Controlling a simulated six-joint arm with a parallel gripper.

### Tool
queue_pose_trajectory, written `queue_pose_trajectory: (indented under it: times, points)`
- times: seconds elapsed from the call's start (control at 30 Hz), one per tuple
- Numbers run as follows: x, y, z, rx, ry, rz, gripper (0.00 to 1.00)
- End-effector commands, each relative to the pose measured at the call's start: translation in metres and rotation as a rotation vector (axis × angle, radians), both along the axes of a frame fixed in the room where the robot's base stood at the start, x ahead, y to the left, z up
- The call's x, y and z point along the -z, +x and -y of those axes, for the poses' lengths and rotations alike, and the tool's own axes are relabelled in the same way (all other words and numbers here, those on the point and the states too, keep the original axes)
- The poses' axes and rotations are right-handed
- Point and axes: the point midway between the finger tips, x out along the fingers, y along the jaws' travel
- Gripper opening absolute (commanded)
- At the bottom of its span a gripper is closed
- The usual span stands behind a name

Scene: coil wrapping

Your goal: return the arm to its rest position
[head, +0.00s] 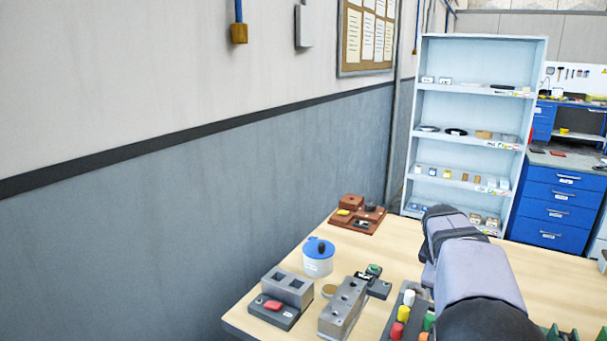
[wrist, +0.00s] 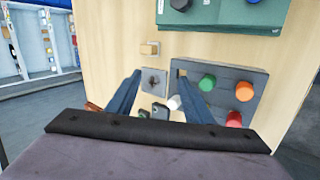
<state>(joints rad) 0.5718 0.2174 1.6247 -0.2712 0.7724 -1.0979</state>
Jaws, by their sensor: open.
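My arm reaches over the right part of the wooden table (head: 545,270) in the head view, and its fingers are hidden there behind my own links. In the wrist view my gripper (wrist: 160,76) has two blue fingers spread apart, with nothing held between them. Beyond the fingers are a small grey block (wrist: 154,83) and a dark tray (wrist: 262,88) with green, orange, red and white pegs. I cannot tell how far the fingertips are above the table.
In the head view, a blue-lidded white pot (head: 318,264), a grey two-hole block (head: 286,290), a long grey block (head: 346,298) and a reddish-brown tray (head: 365,226) stand left of my arm. A wall borders the left. White shelves (head: 466,106) stand behind.

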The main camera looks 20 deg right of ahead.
Motion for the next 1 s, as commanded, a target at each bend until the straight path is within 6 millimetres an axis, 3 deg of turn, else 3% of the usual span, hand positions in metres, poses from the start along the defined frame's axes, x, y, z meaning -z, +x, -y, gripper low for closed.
queue_pose_trajectory:
  times: [0.03, 0.23, 0.37, 0.47, 0.6, 0.73, 0.83, 1.0]
  points:
    - [0.003, 0.01, -0.034, -0.056, -0.019, 0.009, 0.47]
    - [0.025, 0.01, -0.145, -0.12, 0.043, 0.052, 0.47]
    - [0.048, -0.012, -0.22, -0.154, 0.111, 0.07, 0.47]
    - [0.068, -0.05, -0.264, -0.089, 0.212, 0.051, 0.47]
    - [0.092, -0.117, -0.292, 0.205, 0.389, -0.04, 0.47]
    - [0.104, -0.164, -0.31, 0.451, 0.49, -0.118, 0.47]
    - [0.108, -0.186, -0.319, 0.572, 0.531, -0.157, 0.47]
    - [0.111, -0.199, -0.325, 0.65, 0.555, -0.18, 0.47]
